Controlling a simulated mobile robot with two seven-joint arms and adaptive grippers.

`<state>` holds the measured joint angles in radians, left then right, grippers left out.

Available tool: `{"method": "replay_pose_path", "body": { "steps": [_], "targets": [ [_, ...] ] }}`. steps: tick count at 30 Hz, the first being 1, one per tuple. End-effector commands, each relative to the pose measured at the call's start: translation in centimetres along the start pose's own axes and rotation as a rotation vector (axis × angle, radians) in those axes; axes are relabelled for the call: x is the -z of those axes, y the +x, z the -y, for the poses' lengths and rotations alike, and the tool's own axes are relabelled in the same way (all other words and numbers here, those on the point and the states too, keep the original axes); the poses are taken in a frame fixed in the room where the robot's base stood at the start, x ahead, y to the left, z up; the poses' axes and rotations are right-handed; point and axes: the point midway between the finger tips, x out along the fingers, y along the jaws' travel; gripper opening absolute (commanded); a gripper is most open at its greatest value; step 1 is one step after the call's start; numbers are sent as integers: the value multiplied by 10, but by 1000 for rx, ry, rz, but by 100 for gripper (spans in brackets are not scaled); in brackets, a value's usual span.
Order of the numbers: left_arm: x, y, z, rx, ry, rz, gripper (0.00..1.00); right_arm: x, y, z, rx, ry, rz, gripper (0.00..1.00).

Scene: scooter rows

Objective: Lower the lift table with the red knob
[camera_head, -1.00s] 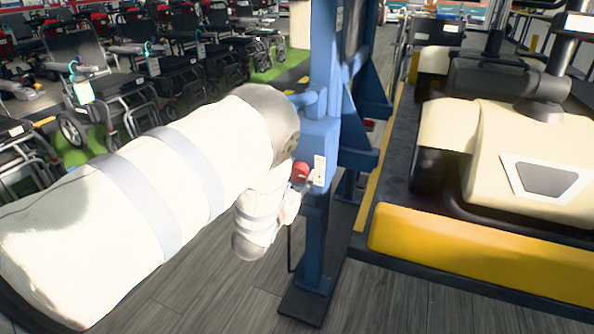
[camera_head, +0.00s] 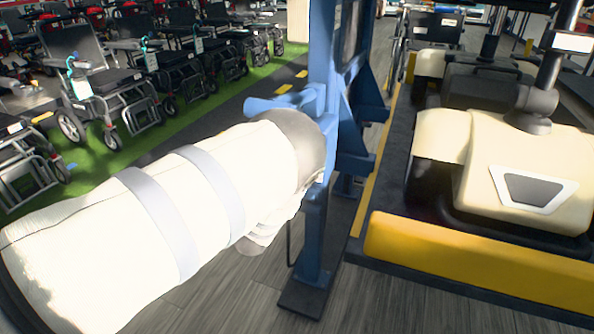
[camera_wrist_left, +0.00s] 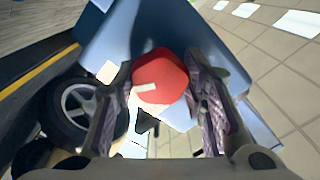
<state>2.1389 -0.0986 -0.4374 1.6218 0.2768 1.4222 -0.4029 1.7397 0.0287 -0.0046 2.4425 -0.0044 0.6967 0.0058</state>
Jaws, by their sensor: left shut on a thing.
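The red knob (camera_wrist_left: 162,84), round with a white mark, sits between the two fingers of my left gripper (camera_wrist_left: 158,70) in the left wrist view. The fingers are shut on it from both sides. In the head view, my left arm reaches to the blue post (camera_head: 321,120) and hides the knob and the fingers. The lift table (camera_head: 470,262), a dark platform with a yellow front edge, stands right of the post and bears a cream mobility scooter (camera_head: 480,165). My right gripper is not in view.
Rows of wheelchairs (camera_head: 125,92) stand at the left on and beside a green strip (camera_head: 190,115). The blue post stands on a dark foot plate (camera_head: 305,298) close to the platform. Grey plank floor (camera_head: 225,305) is clear in front.

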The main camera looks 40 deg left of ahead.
Motion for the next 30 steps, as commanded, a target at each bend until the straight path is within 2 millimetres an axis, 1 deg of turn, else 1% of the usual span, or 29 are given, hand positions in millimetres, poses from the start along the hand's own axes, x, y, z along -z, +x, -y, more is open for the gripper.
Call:
{"method": "replay_pose_path", "body": {
  "steps": [16, 17, 18, 19, 27, 29, 30],
  "targets": [
    [-1, 0, -1, -2, 21, 2, 11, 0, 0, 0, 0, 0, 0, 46],
    [-1, 0, -1, -2, 21, 2, 45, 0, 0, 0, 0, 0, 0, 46],
    [-1, 0, -1, -2, 21, 2, 54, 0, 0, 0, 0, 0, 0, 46],
    [-1, 0, -1, -1, 21, 2, 59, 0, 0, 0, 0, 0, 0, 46],
    [0, 0, 0, -1, 21, 1, 59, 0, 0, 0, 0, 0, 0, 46],
    [0, -3, 0, -1, 21, 1, 59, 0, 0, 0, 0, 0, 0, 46],
    [-1, -8, -1, -2, 21, 2, 59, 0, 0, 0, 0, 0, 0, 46]
  ]
}}
